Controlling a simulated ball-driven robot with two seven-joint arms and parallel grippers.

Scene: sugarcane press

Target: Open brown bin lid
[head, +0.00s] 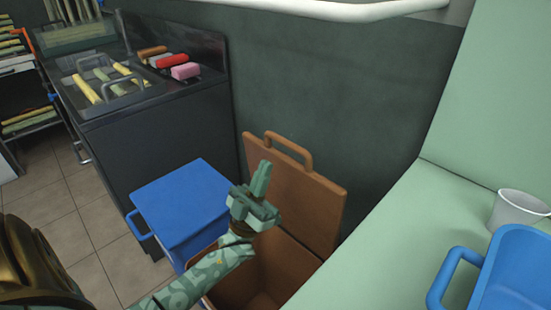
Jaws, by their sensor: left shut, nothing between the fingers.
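The brown bin (290,248) stands on the floor against the dark wall. Its brown lid (312,205) is raised, leaning back near upright by the wall, with a loop handle (290,148) on its top edge. The bin's inside is partly visible and looks empty where I can see. My left gripper (262,180) is in front of the raised lid, above the bin opening, its fingers shut and pointing up. I cannot tell whether it touches the lid. My forearm hides the bin's left part. My right gripper is out of view.
A blue bin (182,205) with a closed lid stands left of the brown bin. Behind it is a dark counter (165,130) with sugarcane pieces and colored blocks. At the right, a pale green counter (400,235) holds a white cup (517,208) and a blue container (515,275).

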